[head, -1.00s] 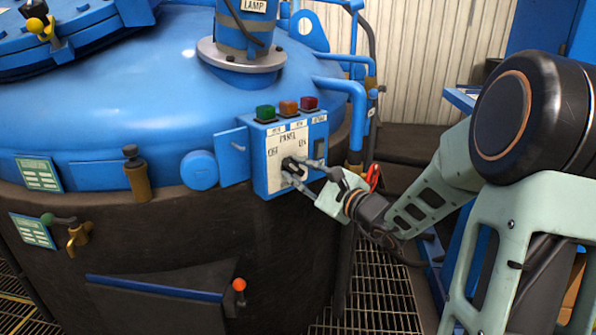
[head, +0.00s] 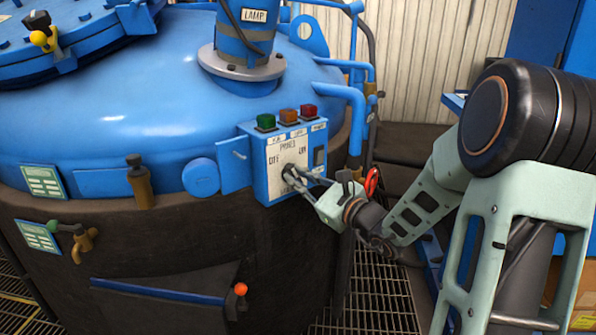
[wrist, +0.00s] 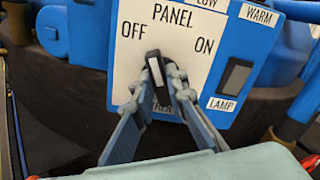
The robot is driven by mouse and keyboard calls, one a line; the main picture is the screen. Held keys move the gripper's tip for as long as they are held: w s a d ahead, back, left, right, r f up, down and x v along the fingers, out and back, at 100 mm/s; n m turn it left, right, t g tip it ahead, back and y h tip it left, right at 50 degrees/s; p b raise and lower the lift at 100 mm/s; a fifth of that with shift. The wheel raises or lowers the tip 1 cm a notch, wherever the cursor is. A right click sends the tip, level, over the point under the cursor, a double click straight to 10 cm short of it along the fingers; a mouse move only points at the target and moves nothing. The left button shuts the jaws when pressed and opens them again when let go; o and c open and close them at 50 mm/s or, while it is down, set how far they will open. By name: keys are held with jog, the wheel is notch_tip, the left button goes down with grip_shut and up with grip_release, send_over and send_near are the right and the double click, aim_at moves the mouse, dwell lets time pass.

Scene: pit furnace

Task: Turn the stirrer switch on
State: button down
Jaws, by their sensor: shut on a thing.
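The stirrer switch is a black knob with a white stripe (wrist: 154,70) on the white face of the control panel (wrist: 118,62), marked OFF and ON. In the wrist view the stripe leans to the OFF side of the panel's middle line. My gripper (wrist: 163,82) has one finger on each side of the knob and is shut on it. The label below the knob is mostly hidden by the fingers. In the head view my gripper (head: 292,175) reaches the panel (head: 270,180) from the lower right, and the fingers partly cover the knob.
Green (head: 266,121), orange (head: 289,115) and red (head: 309,110) lights top the panel. A black rocker switch labelled LAMP (wrist: 236,77) sits right of the knob. A blue pipe (head: 355,120) and a red handle (head: 371,182) are close to the right of the gripper.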

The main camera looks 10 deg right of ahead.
jog(key=m+p, duration=0.4)
jog(key=shift+r+m, duration=0.25)
jog(key=shift+m, duration=0.15)
jog(key=m+p, duration=0.3)
jog(key=p, duration=0.1)
jog(key=shift+d+m+p, duration=0.15)
jog(key=shift+m+p, duration=0.2)
jog(key=shift+m, duration=0.05)
jog(key=m+p, duration=0.3)
jog(key=p, duration=0.1)
jog(key=m+p, duration=0.2)
jog(key=shift+f+m, duration=0.2)
jog(key=shift+m, duration=0.1)
jog(key=shift+f+p, duration=0.1)
jog(key=shift+p, duration=0.25)
jog(key=c, duration=1.9)
grip_release()
jog(key=shift+c, duration=0.2)
jog(key=shift+d, duration=0.1)
jog(key=v, duration=1.2)
